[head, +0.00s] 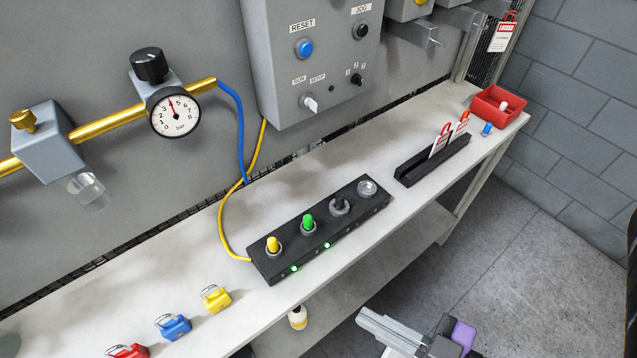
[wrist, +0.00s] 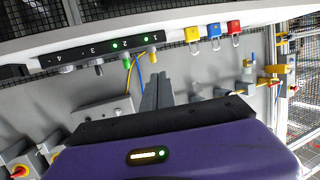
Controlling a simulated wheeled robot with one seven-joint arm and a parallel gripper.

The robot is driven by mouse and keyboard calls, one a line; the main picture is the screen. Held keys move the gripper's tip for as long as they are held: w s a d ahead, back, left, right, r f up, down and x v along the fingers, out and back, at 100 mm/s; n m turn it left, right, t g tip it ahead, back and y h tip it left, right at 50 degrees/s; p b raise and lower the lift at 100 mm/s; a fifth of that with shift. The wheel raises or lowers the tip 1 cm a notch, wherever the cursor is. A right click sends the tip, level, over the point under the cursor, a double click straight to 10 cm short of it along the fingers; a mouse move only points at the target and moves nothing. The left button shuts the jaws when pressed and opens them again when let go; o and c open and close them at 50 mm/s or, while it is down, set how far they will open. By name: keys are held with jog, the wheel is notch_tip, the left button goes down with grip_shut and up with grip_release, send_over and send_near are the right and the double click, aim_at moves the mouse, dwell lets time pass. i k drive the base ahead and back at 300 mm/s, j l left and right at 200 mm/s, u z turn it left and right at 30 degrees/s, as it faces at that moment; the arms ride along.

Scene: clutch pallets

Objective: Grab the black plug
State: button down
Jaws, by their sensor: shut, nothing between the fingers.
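The black plug (head: 340,203) stands upright in the third socket from the left of a dark socket strip (head: 262,262) on the bench. A yellow plug (head: 273,246) and a green plug (head: 308,224) stand to its left. The fourth socket (head: 367,188), at the right end, looks empty.
Red, blue (head: 173,326) and yellow padlocks lie on the bench (head: 90,318) at the left. A black rack (head: 430,161) with tags and a red bin (head: 497,107) stand at the right. A grey control box (head: 318,65) hangs above. A yellow cable runs to the strip's left end.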

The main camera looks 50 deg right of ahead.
aim_at(340, 198)
jog(key=k+j+z, duration=0.1)
jog(key=j+z, duration=0.2)
jog(key=k+j+z, duration=0.25)
jog(key=j, duration=0.2)
jog(key=j+z, duration=0.3)
jog(key=k+j+z, duration=0.3)
jog(key=i+j, duration=0.05)
